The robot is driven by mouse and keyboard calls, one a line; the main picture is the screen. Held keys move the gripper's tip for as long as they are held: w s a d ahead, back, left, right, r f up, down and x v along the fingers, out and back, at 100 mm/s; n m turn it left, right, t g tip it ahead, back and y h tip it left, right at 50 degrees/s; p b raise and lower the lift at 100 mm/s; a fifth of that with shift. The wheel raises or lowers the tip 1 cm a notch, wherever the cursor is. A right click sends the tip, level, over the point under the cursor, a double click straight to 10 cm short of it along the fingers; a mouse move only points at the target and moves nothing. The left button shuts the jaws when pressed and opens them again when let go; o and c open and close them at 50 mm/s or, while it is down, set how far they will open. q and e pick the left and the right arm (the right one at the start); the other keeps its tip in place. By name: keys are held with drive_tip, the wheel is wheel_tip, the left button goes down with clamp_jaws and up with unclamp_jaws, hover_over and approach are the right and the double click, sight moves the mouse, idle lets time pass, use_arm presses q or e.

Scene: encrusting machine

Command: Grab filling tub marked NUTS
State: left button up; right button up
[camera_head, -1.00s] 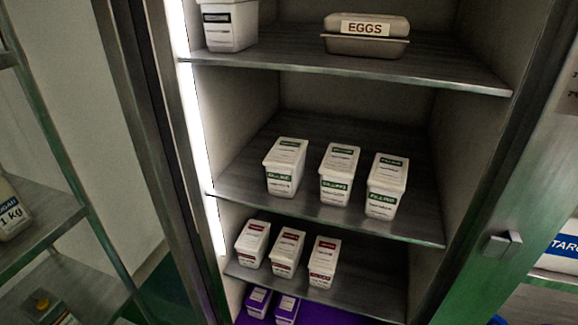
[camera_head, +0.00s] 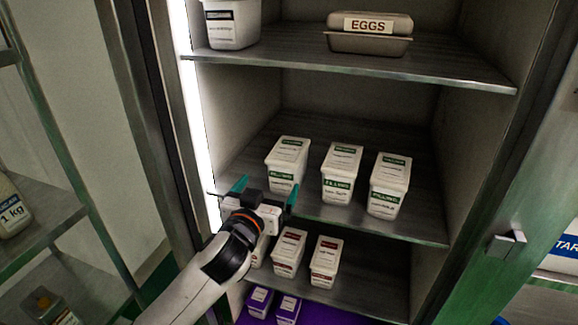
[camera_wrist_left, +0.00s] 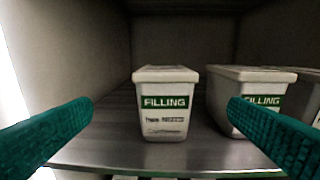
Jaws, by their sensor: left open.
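Three white filling tubs with green labels stand in a row on the middle shelf. They are the left tub (camera_head: 286,164), the middle tub (camera_head: 340,173) and the right tub (camera_head: 388,185). FILLING is readable, but the smaller print is too blurred to tell which is marked NUTS. My left gripper (camera_head: 265,187) is open and empty at the shelf's front edge, before the left tub. In the left wrist view, the left tub (camera_wrist_left: 165,103) stands upright between the two teal fingers and farther in. The middle tub (camera_wrist_left: 245,98) is behind the right finger. My right gripper is out of view.
The middle shelf (camera_head: 330,219) has a metal front edge. The lower shelf holds red-labelled tubs (camera_head: 289,251), one partly hidden by my arm. Purple tubs (camera_head: 288,308) are below. An EGGS container (camera_head: 369,34) is above. The cabinet's side wall is close on the left.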

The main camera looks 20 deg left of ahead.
sight(287, 152)
use_arm(q)
drive_tip(key=shift+w+r+t, duration=0.3)
drive_tip(key=shift+w+r, duration=0.6)
drive_tip(key=w+p, duration=0.1)
drive_tip(key=w, duration=0.4)
drive_tip(key=shift+w, duration=0.15)
drive_tip(key=w, duration=0.1)
drive_tip(key=w+p, duration=0.1)
drive_tip(key=w, duration=0.1)
drive_tip(key=w+p, duration=0.1)
drive_tip(key=w, duration=0.1)
drive_tip(key=shift+d, duration=0.25)
drive_tip(key=shift+w+f, duration=0.1)
drive_tip(key=shift+w, duration=0.2)
drive_tip(key=c, duration=1.5)
drive_tip(key=shift+c, duration=1.1)
